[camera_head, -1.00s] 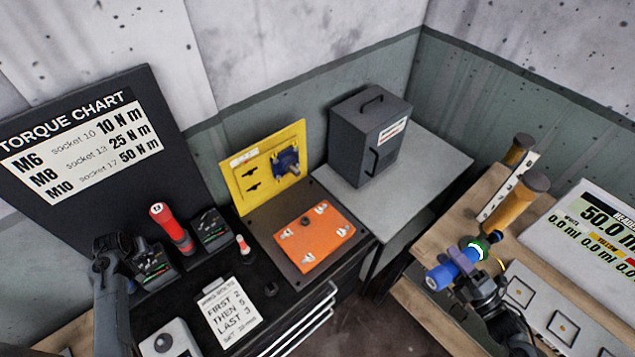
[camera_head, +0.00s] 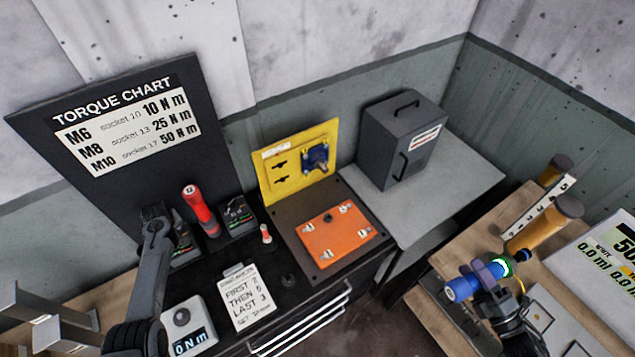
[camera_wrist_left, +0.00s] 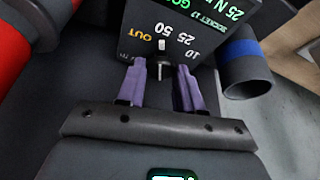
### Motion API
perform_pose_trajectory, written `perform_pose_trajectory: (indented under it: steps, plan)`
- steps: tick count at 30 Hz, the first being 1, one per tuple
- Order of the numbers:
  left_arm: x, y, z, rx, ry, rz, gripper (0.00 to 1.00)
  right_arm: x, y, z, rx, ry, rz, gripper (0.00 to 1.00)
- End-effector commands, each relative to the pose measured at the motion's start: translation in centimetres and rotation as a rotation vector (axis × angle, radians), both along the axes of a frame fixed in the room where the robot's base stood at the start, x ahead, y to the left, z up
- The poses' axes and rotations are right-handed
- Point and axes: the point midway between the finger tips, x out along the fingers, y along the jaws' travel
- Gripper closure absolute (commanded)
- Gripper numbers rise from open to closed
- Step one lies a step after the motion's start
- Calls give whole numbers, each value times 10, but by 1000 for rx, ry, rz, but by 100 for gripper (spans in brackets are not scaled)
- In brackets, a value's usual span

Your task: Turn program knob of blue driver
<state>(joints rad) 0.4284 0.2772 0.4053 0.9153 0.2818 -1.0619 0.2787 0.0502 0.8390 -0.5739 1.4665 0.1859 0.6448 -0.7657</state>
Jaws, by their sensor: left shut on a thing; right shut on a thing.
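The blue driver (camera_head: 465,287) lies across my right gripper (camera_head: 492,271). Its purple fingers are shut around the driver's body; a green ring glows near the driver's far end. My left gripper (camera_head: 156,218) is at the left dark driver station (camera_head: 185,245). In the left wrist view, its purple fingers (camera_wrist_left: 160,74) stand either side of the small program knob (camera_wrist_left: 161,66), shut on it. The station's panel (camera_wrist_left: 190,35) shows upside-down marks OUT, 50, 25, 10 and a green-lettered display. An empty blue-rimmed holder (camera_wrist_left: 240,65) is beside it.
A red driver (camera_head: 198,208) stands close to my left gripper, beside a second station (camera_head: 238,215). A clipboard (camera_head: 246,300) and a torque display box (camera_head: 188,325) lie in front. An orange plate (camera_head: 336,236) and a yellow panel (camera_head: 292,183) are to the right.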

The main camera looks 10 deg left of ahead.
Motion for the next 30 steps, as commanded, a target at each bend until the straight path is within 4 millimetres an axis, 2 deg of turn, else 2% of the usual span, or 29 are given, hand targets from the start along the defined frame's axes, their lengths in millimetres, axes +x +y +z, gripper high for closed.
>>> perform_pose_trajectory:
  steps: [5,6,11,23,30]
  plan:
    - [-1,1,-1,1,2,1,95,1,0,3,1,-7,0,100]
    - [-1,1,-1,1,2,1,63,1,0,3,1,-7,0,100]
    - [-1,1,-1,0,1,0,39,1,0,3,1,-7,0,100]
    - [-1,-1,3,0,0,-1,39,1,0,4,1,-7,0,100]
    - [-5,-7,22,2,-1,-1,39,1,0,10,1,-7,0,100]
